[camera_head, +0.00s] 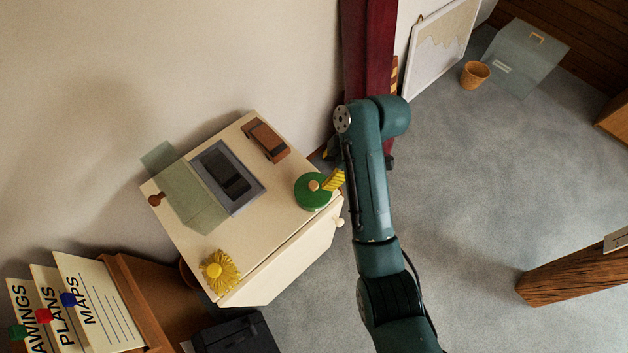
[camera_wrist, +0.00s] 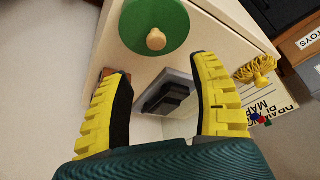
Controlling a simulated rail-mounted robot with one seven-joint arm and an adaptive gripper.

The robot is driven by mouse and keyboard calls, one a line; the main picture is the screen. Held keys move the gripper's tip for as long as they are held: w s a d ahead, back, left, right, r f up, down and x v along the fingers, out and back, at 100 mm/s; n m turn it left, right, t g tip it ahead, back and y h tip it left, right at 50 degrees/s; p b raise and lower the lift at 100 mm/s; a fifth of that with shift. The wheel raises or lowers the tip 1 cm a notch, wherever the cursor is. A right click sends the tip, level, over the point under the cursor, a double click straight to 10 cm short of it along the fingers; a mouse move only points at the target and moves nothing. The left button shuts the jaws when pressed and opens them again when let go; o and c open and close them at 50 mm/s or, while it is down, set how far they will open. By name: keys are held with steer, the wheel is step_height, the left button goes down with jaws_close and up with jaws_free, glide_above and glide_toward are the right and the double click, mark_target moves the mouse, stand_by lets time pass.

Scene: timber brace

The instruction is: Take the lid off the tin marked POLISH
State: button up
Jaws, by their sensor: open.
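A round green lid or tin top (camera_head: 311,194) with a pale wooden knob sits on the right side of a cream cabinet top (camera_head: 200,245). No POLISH marking can be read on it. It also shows at the top of the wrist view (camera_wrist: 140,20), with its knob (camera_wrist: 156,39) facing the camera. My gripper (camera_wrist: 160,70) is open and empty, its two yellow ribbed fingers spread apart, with the knob beyond the fingertips in the picture. In the head view, a yellow finger of my gripper (camera_head: 332,168) overlaps the green tin's right edge; the arm hides most of the rest.
Cards marked PLANS and MAPS (camera_head: 95,300) stand at lower left. Open floor (camera_head: 470,200) lies right.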

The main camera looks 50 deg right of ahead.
glide_above(314, 185)
steer(key=s, duration=0.1)
steer(key=f, duration=0.2)
steer(key=d+f, duration=0.1)
steer(key=f, duration=0.1)
steer(key=shift+s+f, duration=0.2)
steer(key=shift+f, duration=0.05)
steer(key=x, duration=0.5)
steer(key=shift+w+f, duration=0.15)
steer(key=shift+f, duration=0.2)
steer(key=shift+d, duration=0.1)
steer(key=shift+c, duration=0.3)
jaws_close()
